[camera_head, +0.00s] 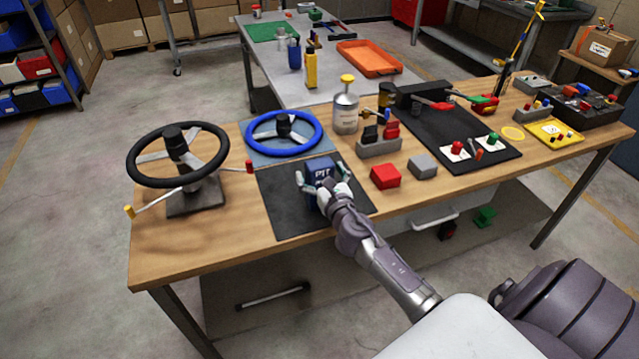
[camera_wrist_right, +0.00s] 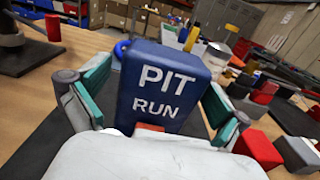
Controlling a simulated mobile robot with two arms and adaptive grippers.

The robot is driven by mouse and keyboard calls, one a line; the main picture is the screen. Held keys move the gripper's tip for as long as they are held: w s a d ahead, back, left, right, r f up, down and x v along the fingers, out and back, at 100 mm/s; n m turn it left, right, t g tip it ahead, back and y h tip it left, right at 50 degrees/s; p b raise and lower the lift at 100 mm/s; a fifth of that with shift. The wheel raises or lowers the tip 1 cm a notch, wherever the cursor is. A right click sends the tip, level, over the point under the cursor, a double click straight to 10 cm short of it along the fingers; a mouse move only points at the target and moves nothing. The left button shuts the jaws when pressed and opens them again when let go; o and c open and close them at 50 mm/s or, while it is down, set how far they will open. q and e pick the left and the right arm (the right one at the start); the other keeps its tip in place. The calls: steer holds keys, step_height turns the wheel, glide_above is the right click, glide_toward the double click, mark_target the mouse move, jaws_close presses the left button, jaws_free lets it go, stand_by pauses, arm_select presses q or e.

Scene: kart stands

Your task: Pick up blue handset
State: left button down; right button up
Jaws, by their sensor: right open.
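A blue box lettered PIT RUN (camera_head: 319,167) stands upright on a black mat. In the right wrist view this box (camera_wrist_right: 165,88) fills the middle, with a small orange-red part low on its front. My right gripper (camera_head: 321,177) is open, with one finger on each side of the box. A gap shows beside the box at the left finger; contact on the right is unclear. A blue upright handset-like thing (camera_head: 294,54) stands on the far grey table, beside a similar yellow one (camera_head: 311,70). My left gripper is out of view.
A black steering wheel (camera_head: 135,166) and a blue one (camera_head: 251,133) stand left of and behind the box. A red block (camera_head: 385,176), a grey block (camera_head: 423,166) and a silver bottle (camera_head: 346,113) are to its right. An orange tray (camera_head: 368,59) lies on the far table.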

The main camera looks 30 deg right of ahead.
steer(key=c, duration=1.5)
steer(key=shift+o, duration=0.2)
steer(key=shift+r, duration=0.1)
